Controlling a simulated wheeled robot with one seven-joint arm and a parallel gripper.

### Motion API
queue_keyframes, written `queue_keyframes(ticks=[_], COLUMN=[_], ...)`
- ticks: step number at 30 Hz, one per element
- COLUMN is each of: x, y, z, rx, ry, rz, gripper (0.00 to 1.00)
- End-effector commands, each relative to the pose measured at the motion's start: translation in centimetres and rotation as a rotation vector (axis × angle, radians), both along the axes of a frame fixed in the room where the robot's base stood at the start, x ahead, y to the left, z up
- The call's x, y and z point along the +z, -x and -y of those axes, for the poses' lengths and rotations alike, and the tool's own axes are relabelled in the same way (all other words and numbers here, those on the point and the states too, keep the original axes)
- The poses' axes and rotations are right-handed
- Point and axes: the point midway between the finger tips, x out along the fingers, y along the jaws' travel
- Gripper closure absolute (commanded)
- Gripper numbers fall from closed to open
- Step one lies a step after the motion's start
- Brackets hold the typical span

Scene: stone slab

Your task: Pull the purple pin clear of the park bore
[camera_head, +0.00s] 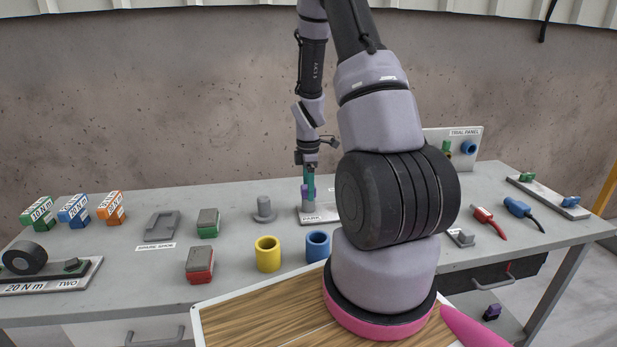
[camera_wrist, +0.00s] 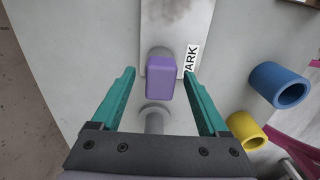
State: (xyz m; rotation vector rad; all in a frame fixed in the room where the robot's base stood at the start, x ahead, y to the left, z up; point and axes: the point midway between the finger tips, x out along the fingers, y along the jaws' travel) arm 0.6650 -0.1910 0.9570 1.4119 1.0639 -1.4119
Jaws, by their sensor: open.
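The purple pin (camera_wrist: 160,77) stands on the grey plate marked PARK (camera_wrist: 178,22), and its block-shaped head shows between my fingers in the wrist view. A round grey collar shows just behind the head; the bore itself is hidden. My gripper (camera_wrist: 160,73) is open, with one teal finger on each side of the pin head and a visible gap on both sides. In the head view my gripper (camera_head: 309,182) points down over the plate (camera_head: 322,219), and a bit of the purple pin (camera_head: 304,194) shows at its left.
A grey peg (camera_head: 264,209) stands left of the plate, close under my gripper in the wrist view (camera_wrist: 155,119). A yellow ring (camera_head: 267,254) and a blue ring (camera_head: 317,246) stand in front. The trial panel (camera_head: 468,137) is at the back right, partly behind my arm.

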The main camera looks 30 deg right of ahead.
Motion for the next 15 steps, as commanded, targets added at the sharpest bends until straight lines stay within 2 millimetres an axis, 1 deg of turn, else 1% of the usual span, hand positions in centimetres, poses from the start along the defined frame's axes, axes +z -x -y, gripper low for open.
queue_keyframes(ticks=[3,10,11,12,14,15], x=[-0.42,-0.44,-0.44,-0.44,-0.44,-0.43], y=[0.02,0.01,0.01,0.01,0.01,0.01], z=[0.0,0.01,0.01,0.01,0.0,0.01], rx=[0.0,0.0,0.0,0.0,0.0,-0.001], ry=[0.0,0.0,0.0,0.0,0.0,0.0], rz=[-0.001,0.0,0.0,0.0,0.0,0.0], gripper=[0.22,0.22,0.3,0.45,0.68,0.84])
